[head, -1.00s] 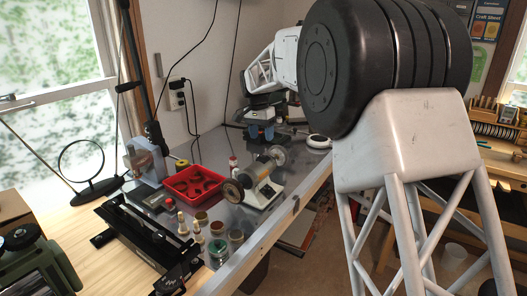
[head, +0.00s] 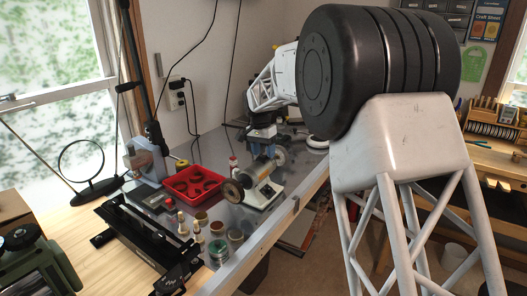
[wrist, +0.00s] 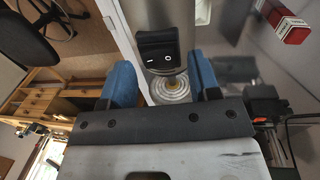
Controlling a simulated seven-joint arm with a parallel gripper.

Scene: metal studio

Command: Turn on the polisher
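The polisher (head: 262,191) stands on the metal bench, with a beige body and a buffing wheel at each end. Its near wheel (head: 232,192) is brown and its far wheel (head: 282,157) is pale. In the wrist view, its black rocker switch (wrist: 158,50) shows "–" and "O" marks; I cannot tell which side is pressed. My gripper (wrist: 160,76) has blue fingers, open and empty, with the switch in line with the gap between them. A pale ridged wheel (wrist: 168,90) shows between the fingers. In the head view my gripper (head: 263,152) is above and behind the polisher's body.
A red tray (head: 194,184) lies left of the polisher. Several small pots and bottles (head: 217,229) stand in front. A red and white bottle (head: 233,163) stands behind it; a red and white object (wrist: 290,22) shows in the wrist view. The bench edge (head: 292,205) runs close on the right.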

